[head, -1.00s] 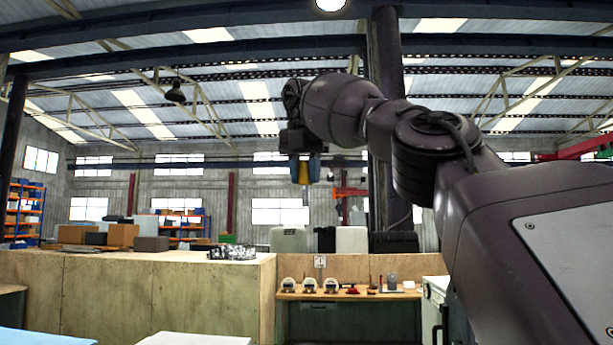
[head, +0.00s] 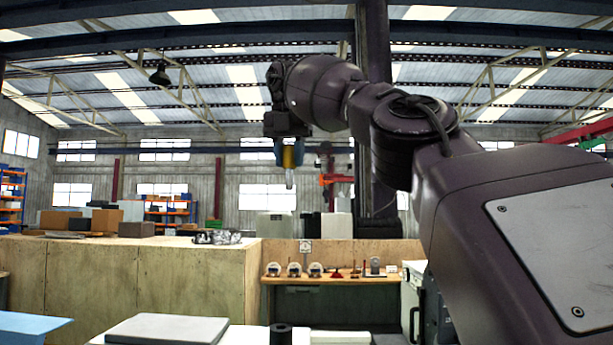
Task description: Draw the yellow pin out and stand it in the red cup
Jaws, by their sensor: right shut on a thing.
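My right gripper (head: 289,160) is raised in the middle of the head view, with its blue fingers pointing down. It is shut on the yellow pin (head: 289,155), which shows between the fingers. A pale tip hangs below the fingers in open air, clear of any surface. I cannot make out a red cup for certain. A small dark red item (head: 337,273) stands on the far bench, too small to identify. My left gripper is out of view.
A wooden partition (head: 150,285) stands ahead on the left. The far bench (head: 320,281) carries several small items. Close at the bottom are a grey slab (head: 168,328), a black cylinder (head: 281,334) and a blue surface (head: 30,325).

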